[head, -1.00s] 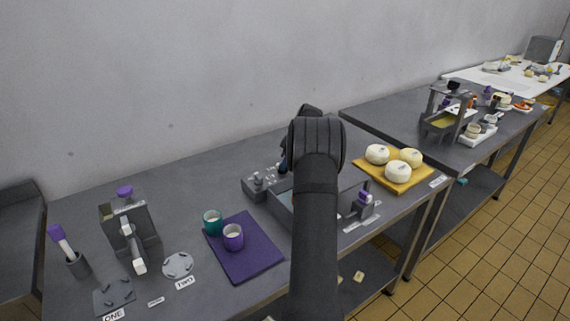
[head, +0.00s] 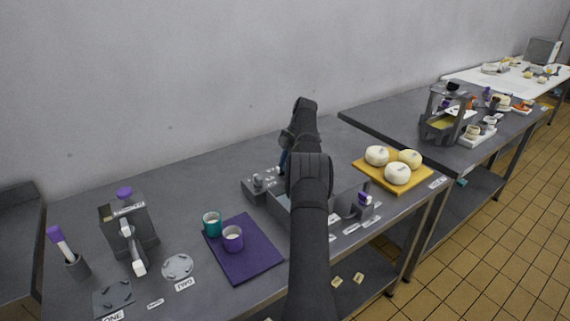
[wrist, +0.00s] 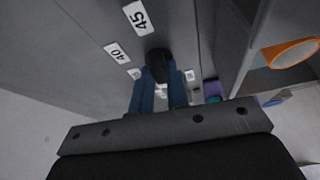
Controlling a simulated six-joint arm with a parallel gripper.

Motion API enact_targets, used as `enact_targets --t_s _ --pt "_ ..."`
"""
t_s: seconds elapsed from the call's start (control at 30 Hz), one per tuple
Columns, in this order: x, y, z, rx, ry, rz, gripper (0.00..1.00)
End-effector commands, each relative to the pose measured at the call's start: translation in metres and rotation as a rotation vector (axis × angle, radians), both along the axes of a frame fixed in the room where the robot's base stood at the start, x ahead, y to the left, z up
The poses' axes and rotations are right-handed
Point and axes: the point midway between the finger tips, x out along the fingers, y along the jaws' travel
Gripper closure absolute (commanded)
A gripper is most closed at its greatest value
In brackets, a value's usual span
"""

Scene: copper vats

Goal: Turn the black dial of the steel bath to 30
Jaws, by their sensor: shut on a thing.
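The steel bath (head: 278,208) stands on the grey bench in the head view, partly hidden behind my arm. In the wrist view, the black dial (wrist: 158,61) sits on a grey face with white number labels around it. The 45 label (wrist: 138,17) and the 40 label (wrist: 117,52) are readable; smaller labels beyond are not clear. My gripper (wrist: 158,85) has its two blue fingers on either side of the dial and is shut on it. In the head view the gripper is mostly hidden by my arm, and the dial's pointer cannot be seen.
A purple mat (head: 255,263) with a teal cup (head: 212,226) and a purple cup (head: 233,240) lies left of the bath. A yellow board (head: 414,184) with cheeses is to the right. An orange-rimmed round thing (wrist: 290,53) shows beside the bath in the wrist view.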

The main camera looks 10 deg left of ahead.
Motion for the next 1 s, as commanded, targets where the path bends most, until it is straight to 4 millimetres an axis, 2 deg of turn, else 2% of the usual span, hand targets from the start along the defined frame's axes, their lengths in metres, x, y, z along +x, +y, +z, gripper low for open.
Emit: enact_targets --t_s 0.3,0.77,0.8,0.87,0.9,1.0 --pt "0.0009 0.0001 -0.0009 -0.001 0.001 0.084 1.0" --pt "0.0008 0.0001 -0.0004 -0.002 0.0 0.094 1.0" --pt "0.0008 0.0001 -0.0005 -0.002 0.0 0.094 0.8" --pt "0.0008 0.0002 -0.0004 -0.002 0.0 0.094 0.68" --pt "0.0009 0.0002 -0.0004 -0.002 0.0 0.094 0.64" --pt "0.0008 0.0004 -0.0003 0.0 0.0 0.093 0.64"
